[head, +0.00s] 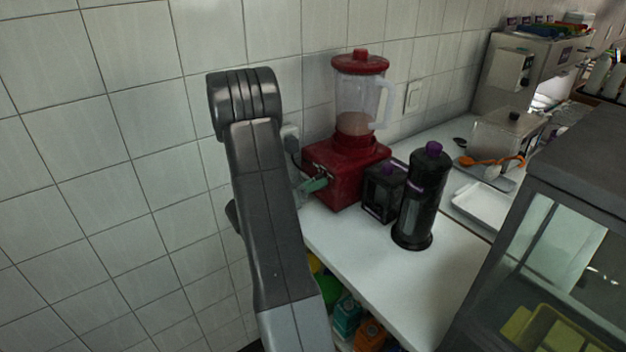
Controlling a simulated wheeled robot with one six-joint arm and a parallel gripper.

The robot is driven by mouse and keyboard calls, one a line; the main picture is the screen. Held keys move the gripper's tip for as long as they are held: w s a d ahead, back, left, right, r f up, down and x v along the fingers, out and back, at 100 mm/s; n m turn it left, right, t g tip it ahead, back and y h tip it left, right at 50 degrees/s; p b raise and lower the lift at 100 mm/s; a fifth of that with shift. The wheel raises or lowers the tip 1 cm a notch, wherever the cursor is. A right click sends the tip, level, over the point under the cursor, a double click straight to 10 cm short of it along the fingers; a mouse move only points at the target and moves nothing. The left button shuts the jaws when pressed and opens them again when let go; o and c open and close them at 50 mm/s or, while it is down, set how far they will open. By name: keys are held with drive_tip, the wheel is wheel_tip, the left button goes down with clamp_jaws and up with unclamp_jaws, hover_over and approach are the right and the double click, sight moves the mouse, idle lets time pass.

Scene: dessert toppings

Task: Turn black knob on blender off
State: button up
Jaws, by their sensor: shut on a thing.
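The blender (346,165) stands on the white counter against the tiled wall. It has a red base, a clear jug with a pale brownish content at its bottom, and a red lid. My arm comes up from the bottom on the left and bends down behind itself. My gripper (316,186) shows partly past the arm's right edge, with pale green fingertips at the left face of the red base. The fingertips are shut at the place of the black knob, which they and the arm hide. How far the knob is turned cannot be seen.
A black square container (383,192) and a tall black dispenser (422,197) with purple tops stand right of the blender. A white wall socket (290,131) with a dark plug is behind my arm. A glass-fronted case (570,270) fills the right. A white tray (482,205) lies beyond.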

drive_tip(key=shift+n, duration=0.4)
drive_tip(key=o, duration=1)
drive_tip(key=b+v, duration=0.1)
drive_tip(key=v, duration=1.2)
drive_tip(key=shift+s+a, duration=0.25)
drive_tip(key=shift+a, duration=0.1)
drive_tip(key=p+x, duration=0.1)
drive_tip(key=x, duration=1.3)
drive_tip(key=shift+a, duration=0.15)
